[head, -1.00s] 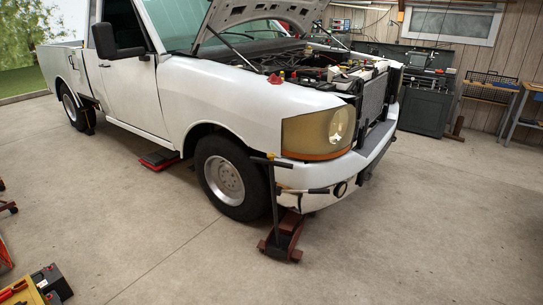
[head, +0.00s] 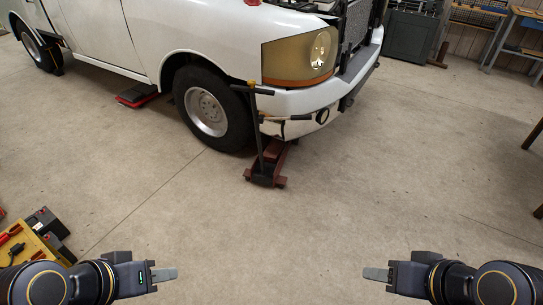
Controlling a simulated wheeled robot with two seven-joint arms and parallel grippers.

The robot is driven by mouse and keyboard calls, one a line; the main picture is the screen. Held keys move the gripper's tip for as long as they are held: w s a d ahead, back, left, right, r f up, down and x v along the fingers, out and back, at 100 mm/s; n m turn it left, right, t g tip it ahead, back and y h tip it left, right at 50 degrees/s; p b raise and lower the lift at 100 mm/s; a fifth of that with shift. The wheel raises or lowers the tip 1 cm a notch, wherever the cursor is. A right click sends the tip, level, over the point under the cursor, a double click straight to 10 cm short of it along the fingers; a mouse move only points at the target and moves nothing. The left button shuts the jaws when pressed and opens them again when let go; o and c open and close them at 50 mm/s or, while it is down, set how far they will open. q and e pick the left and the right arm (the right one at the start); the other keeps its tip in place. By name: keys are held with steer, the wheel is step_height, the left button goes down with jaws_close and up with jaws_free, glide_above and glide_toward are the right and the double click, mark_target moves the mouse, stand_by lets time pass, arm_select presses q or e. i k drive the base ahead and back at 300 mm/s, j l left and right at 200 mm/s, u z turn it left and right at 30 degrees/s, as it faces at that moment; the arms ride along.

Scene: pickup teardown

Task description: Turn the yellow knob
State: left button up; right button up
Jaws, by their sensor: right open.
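A small yellow knob (head: 251,83) sits at the top of the dark upright handle (head: 262,135) of a red floor jack (head: 268,172). The jack stands under the front bumper of the white pickup, beside the front wheel. My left gripper (head: 165,275) is at the bottom left, pointing right. It is well apart from the knob, and only one finger shows, so its opening is unclear. My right gripper (head: 375,274) is at the bottom right, pointing left. It is open and empty, also far from the knob.
The white pickup (head: 190,35) fills the top of the view. A yellow tool tray (head: 45,240) with red tools lies at the lower left. A red object (head: 135,98) lies under the truck's side. The concrete floor between my grippers and the jack is clear.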

mark_target(251, 83)
steer(key=i+z, duration=0.3)
steer(key=i, duration=2.25)
